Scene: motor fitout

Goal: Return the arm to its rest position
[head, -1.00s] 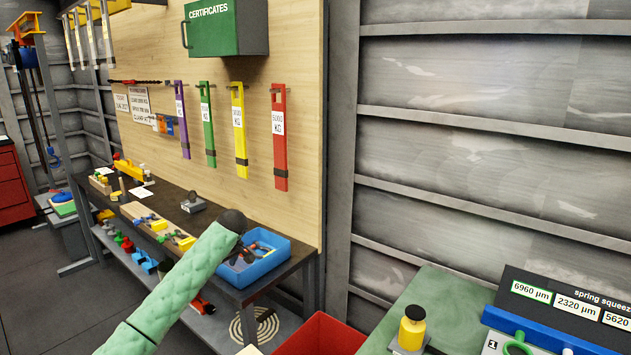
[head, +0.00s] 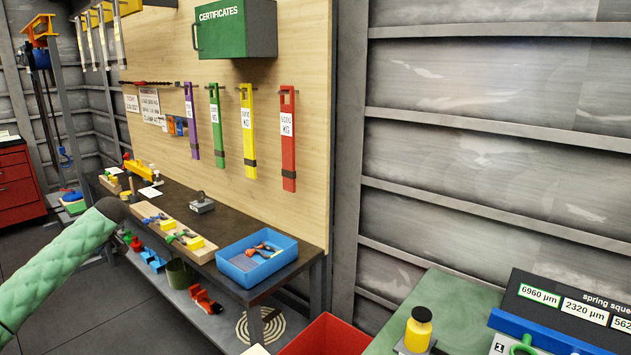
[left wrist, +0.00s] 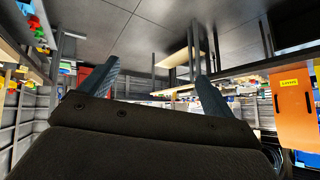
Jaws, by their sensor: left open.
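My left arm, in a green padded sleeve with a dark rounded end, comes in from the left edge of the head view, in front of the bench's left part. Its gripper fingers cannot be made out there. In the left wrist view my left gripper (left wrist: 156,73) shows two blue-grey fingers spread wide apart with nothing between them. Grey floor and shelving lie beyond the fingers. My right gripper is in neither view.
Coloured tags hang on the wooden board (head: 310,150). A red bin (head: 320,335) and green table (head: 440,290) stand at front right. An orange panel (left wrist: 290,105) is at right in the wrist view.

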